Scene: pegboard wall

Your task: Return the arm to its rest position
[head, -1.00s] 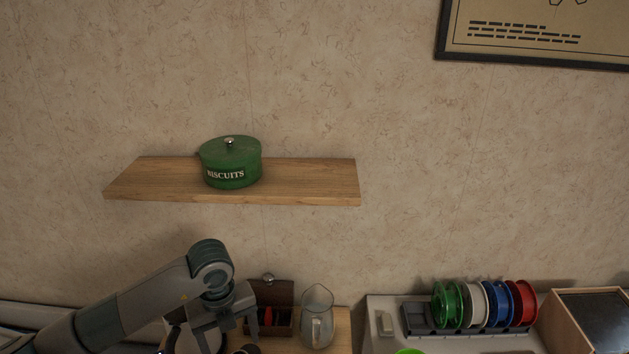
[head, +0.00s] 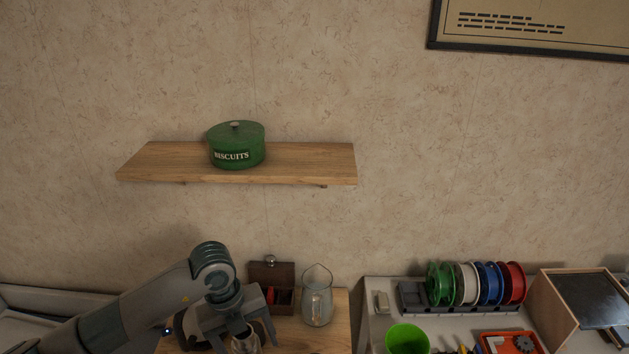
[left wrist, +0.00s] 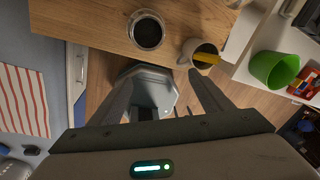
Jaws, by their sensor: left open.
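My left arm comes in from the lower left in the head view. Its gripper (head: 243,332) hangs fingers down at the wooden table's edge region, near the bottom of the picture. In the left wrist view the two fingers (left wrist: 163,95) are spread apart with nothing held between them. A glass with dark contents (left wrist: 147,31) stands on the wooden table beyond the fingertips, apart from them. A mug with a yellow item (left wrist: 201,50) is near the right finger in the picture. My right gripper is in neither view.
A wall shelf (head: 310,163) holds a green biscuit tin (head: 236,147). A glass jug (head: 317,297) and a brown box (head: 271,284) stand right of my gripper. Further right are a green cup (head: 407,339), coloured spools (head: 465,283) and an orange tray (head: 509,343).

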